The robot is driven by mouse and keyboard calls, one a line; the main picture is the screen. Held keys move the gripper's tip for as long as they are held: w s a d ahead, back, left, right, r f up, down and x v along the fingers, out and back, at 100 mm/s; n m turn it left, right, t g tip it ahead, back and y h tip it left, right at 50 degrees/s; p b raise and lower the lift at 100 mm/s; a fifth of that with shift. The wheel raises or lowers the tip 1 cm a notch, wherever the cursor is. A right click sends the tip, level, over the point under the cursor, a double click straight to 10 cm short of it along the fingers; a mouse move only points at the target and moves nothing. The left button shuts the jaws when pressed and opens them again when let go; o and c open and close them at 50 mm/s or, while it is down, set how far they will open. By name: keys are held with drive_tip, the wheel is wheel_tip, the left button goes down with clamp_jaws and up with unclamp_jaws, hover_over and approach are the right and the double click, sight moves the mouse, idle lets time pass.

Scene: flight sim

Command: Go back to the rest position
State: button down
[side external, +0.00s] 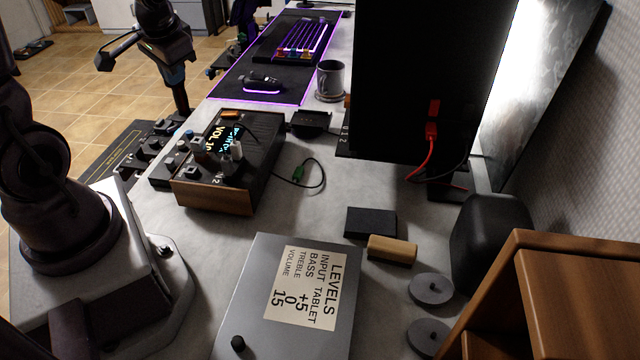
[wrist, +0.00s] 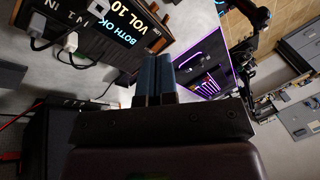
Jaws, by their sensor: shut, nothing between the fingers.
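My gripper (side external: 182,108) hangs from my arm at the upper left of the side view, pointing down. It is above the left edge of the desk, behind and left of the wooden control box (side external: 212,197). In the wrist view its two blue-grey fingers (wrist: 155,60) are pressed together with nothing between them. The control box also shows in the wrist view (wrist: 112,22), with a lit display reading "BOTH OK" and "VOL 10" and plugs in its near panel. No rest position is marked in either view.
A monitor (side external: 430,70), grey levels panel (side external: 240,300) and wooden shelf (side external: 575,260) occupy the right and front.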

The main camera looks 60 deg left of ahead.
drive_tip(key=s+d+r+m+t+h, duration=0.1)
drive_tip(key=d+r+t+h, duration=0.1)
drive_tip(key=d+r, duration=0.4)
drive_tip(key=s+d+r+m+t+h, duration=0.1)
drive_tip(key=d+r, duration=0.4)
drive_tip(key=d, duration=1.1)
drive_tip(key=shift+s+r+m+t+h, duration=0.4)
drive_tip(key=shift+s+m+t, duration=0.3)
drive_tip(key=shift+m, duration=0.1)
